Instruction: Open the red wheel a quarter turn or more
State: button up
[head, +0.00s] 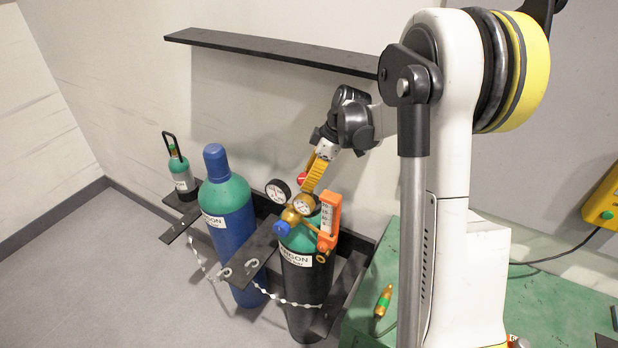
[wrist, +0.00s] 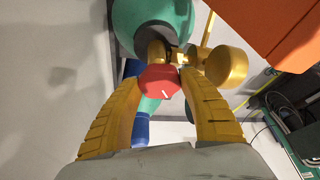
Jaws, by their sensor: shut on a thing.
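The red wheel (wrist: 160,81) sits between the tips of my gripper (wrist: 160,85) in the wrist view. It has a short white mark on its face. The yellow fingers touch it from both sides, and my gripper is shut on it. In the head view, my gripper (head: 316,174) reaches down from the upper right to the top of the black and green cylinder (head: 302,265). A bit of the red wheel (head: 302,178) shows there beside the fingers. The brass regulator (head: 291,216) with two round gauges is just below.
An orange flowmeter (head: 331,214) stands close on the right of the regulator. A blue cylinder (head: 228,225) and a small green cylinder (head: 181,172) stand to the left. A dark shelf (head: 270,50) runs along the wall above. A chain (head: 290,303) crosses the cylinder fronts.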

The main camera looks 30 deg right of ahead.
jog(key=o, duration=1.2)
jog(key=shift+d+r, duration=0.1)
jog(key=shift+r, duration=0.05)
jog(key=s+d, duration=0.7)
jog(key=d, duration=0.3)
jog(key=shift+r, duration=0.4)
jog(key=shift+d, duration=0.1)
jog(key=shift+s, duration=0.1)
